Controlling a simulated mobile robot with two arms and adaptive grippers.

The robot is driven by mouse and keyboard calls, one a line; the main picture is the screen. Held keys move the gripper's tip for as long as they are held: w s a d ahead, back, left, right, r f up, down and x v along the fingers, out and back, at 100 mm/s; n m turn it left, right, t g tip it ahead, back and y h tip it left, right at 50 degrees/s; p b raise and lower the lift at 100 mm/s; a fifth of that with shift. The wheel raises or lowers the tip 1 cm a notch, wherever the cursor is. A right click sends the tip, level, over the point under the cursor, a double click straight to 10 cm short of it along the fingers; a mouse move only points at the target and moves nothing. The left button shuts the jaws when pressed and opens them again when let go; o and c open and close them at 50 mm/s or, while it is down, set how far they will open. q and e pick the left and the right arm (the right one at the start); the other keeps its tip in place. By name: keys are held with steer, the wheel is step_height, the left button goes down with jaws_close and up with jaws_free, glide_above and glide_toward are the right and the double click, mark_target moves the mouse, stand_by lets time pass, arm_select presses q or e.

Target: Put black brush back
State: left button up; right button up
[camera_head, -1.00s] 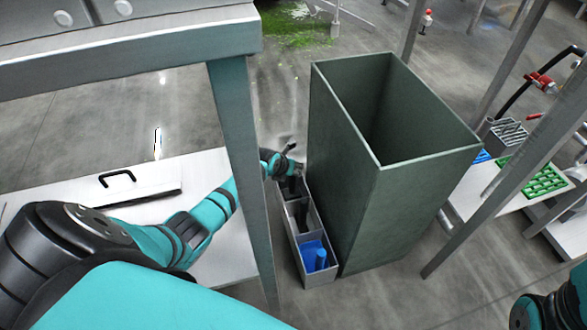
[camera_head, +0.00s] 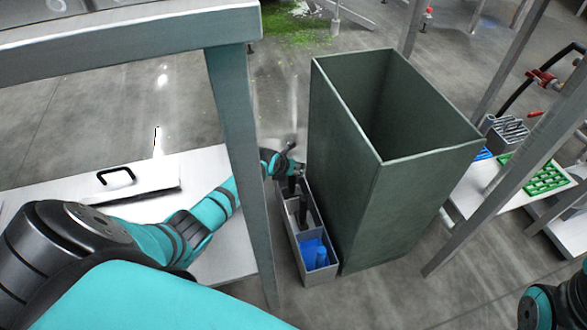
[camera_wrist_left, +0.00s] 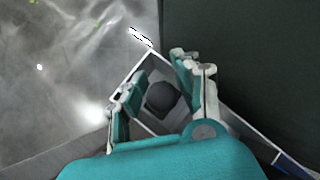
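A narrow grey caddy (camera_head: 322,279) with compartments stands on the floor. My left gripper (camera_head: 291,178) points down over its far end. In the left wrist view my left gripper (camera_wrist_left: 160,92) is open, its fingers on either side of a round black end, probably the black brush (camera_wrist_left: 161,98), inside the far compartment. Gaps show between that end and the fingers. In the head view a dark upright handle (camera_head: 303,212) stands in the middle compartment, and a blue brush (camera_head: 321,258) is in the near one. My right gripper is out of view.
A tall dark green open bin (camera_head: 345,170) stands right beside the caddy. A table leg (camera_head: 238,150) rises just left of it. A white surface with a black-handled lid (camera_head: 130,190) lies to the left.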

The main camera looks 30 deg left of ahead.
arm_select(q)
steer(key=shift+o, duration=0.9)
steer(key=shift+s, duration=0.1)
steer(key=v, duration=1.1)
steer(key=shift+s+r, duration=0.25)
steer(key=shift+r, duration=0.1)
